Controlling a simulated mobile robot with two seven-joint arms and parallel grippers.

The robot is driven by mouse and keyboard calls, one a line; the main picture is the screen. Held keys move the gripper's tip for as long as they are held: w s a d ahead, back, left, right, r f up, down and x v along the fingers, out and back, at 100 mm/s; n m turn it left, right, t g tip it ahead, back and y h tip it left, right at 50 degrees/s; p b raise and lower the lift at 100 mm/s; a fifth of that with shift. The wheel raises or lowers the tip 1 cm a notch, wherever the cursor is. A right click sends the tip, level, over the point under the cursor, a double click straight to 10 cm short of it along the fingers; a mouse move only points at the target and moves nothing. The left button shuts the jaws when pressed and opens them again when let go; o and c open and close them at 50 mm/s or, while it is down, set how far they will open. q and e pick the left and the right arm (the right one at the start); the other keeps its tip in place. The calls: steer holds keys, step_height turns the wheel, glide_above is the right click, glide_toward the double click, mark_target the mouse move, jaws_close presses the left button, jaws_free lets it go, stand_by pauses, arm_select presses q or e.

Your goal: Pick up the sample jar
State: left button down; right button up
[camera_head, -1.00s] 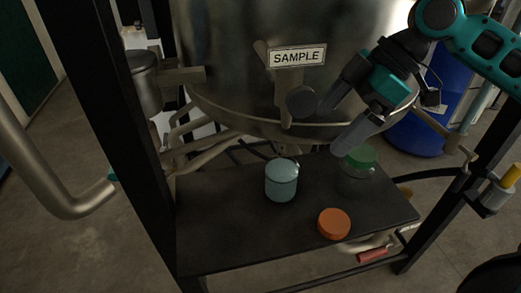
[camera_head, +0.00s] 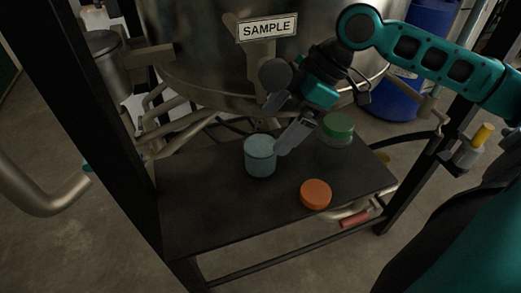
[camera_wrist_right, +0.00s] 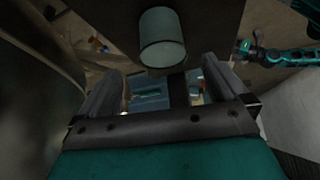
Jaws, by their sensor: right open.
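The sample jar, a pale blue cylinder (camera_head: 260,157), stands upright on the dark shelf (camera_head: 215,220) under the vessel. In the right wrist view the jar (camera_wrist_right: 161,40) lies beyond the fingertips, roughly centred between them. My right gripper (camera_head: 279,127) is open and empty, above and to the right of the jar. Its lower finger appears close to the jar's right edge; whether it touches cannot be told. My left gripper is not in the head view. A teal arm (camera_wrist_right: 285,52) at the right of the wrist view may be my left one; its jaws are unclear.
A green-lidded clear jar (camera_head: 336,143) stands right of the sample jar, and an orange lid (camera_head: 315,194) lies in front. The steel vessel (camera_head: 205,60) with its SAMPLE sign (camera_head: 267,28) and valve hangs above. Black frame posts flank the shelf; its front left is clear.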

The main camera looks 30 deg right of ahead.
mark_target(265, 141)
steer(key=b+x, duration=0.1)
steer(key=x, duration=0.4)
steer(key=shift+s+a+f, duration=0.1)
steer(key=shift+s+f, duration=0.05)
steer(key=shift+s, duration=0.05)
steer(key=c, duration=1.2)
steer(key=shift+c, duration=0.2)
